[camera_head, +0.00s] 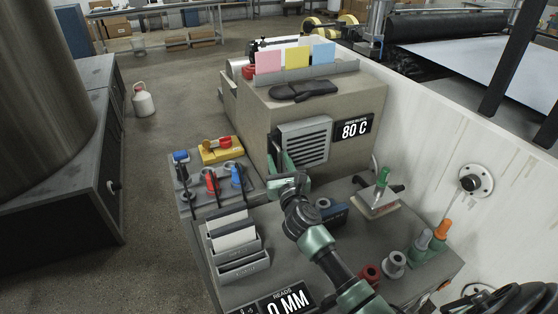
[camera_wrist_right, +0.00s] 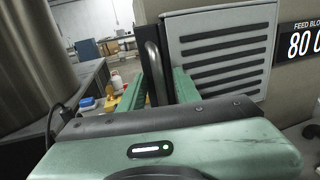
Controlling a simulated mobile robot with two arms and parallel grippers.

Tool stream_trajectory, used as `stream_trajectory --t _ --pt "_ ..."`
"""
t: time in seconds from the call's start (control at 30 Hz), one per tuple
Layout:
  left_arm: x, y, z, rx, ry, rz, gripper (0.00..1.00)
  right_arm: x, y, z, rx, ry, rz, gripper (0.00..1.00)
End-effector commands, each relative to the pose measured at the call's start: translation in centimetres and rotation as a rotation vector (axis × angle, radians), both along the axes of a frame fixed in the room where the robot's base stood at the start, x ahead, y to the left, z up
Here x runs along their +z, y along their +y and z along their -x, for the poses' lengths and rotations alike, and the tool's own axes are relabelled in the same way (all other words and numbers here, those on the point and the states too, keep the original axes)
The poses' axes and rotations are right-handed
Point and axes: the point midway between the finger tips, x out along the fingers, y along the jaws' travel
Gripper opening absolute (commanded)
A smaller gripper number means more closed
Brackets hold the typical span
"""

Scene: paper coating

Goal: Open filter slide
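The filter slide is a light grey louvered panel (camera_head: 304,142) on the front of the beige feed block, under the pink, yellow and blue cards. In the right wrist view the panel (camera_wrist_right: 225,50) fills the upper right, with an upright metal handle (camera_wrist_right: 152,62) and a dark strip along its left edge. The slide looks seated against the block. My right gripper (camera_head: 282,163) is at the handle. Its two green fingers (camera_wrist_right: 160,80) stand apart on either side of the handle; firm contact is not visible. My left gripper is not in view.
The feed block (camera_head: 335,110) carries an 80 C sign (camera_head: 353,127). A rack with red and blue tools (camera_head: 212,180) and a grey tray (camera_head: 236,245) stand left of my arm.

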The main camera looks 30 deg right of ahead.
Motion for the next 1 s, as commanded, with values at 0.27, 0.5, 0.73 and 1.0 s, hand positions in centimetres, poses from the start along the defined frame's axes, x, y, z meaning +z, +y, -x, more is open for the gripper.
stream_trajectory --t 0.27,0.5,0.73,1.0 --pt "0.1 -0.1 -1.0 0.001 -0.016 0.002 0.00 0.0 0.0 0.0 0.000 0.000 0.000 0.13" --pt "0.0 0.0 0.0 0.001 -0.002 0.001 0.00 0.0 0.0 0.0 0.000 0.000 0.000 0.00" --pt "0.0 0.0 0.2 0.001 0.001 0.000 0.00 0.0 0.0 0.0 0.000 0.000 0.001 0.00" --pt "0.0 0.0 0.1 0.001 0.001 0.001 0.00 0.0 0.0 0.0 0.000 0.000 0.001 0.00"
